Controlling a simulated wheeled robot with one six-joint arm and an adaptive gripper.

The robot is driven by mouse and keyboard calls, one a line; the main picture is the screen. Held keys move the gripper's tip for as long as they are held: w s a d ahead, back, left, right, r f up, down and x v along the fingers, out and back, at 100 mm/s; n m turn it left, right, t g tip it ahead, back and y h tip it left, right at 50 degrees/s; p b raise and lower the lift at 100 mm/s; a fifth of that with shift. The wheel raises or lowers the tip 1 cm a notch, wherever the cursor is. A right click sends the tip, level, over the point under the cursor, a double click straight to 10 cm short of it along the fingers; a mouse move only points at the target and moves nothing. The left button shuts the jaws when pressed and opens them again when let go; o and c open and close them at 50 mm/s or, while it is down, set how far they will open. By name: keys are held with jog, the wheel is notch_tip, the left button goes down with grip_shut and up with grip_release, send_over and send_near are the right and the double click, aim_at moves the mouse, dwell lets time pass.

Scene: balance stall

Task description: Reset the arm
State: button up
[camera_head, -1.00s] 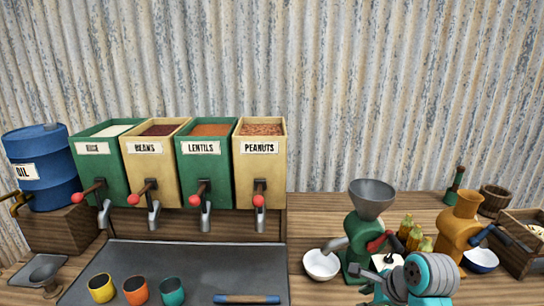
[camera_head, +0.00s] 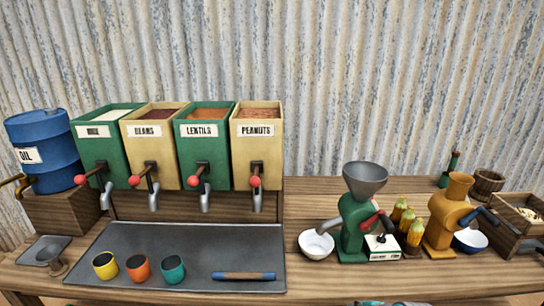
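My arm shows only as a teal and grey sliver at the bottom edge of the head view, right of the middle. My gripper's fingers are not in view, so its state is hidden. The wooden counter (camera_head: 440,292) in front of me is bare near that sliver. No thing is seen held.
A green grinder (camera_head: 352,222) and an orange grinder (camera_head: 441,224) stand at the right, with white bowls (camera_head: 316,245) beside them. Dispensers (camera_head: 203,158) line the back. Three cups (camera_head: 138,269) and a blue-wrapped rod (camera_head: 244,276) sit on the dark tray (camera_head: 205,240).

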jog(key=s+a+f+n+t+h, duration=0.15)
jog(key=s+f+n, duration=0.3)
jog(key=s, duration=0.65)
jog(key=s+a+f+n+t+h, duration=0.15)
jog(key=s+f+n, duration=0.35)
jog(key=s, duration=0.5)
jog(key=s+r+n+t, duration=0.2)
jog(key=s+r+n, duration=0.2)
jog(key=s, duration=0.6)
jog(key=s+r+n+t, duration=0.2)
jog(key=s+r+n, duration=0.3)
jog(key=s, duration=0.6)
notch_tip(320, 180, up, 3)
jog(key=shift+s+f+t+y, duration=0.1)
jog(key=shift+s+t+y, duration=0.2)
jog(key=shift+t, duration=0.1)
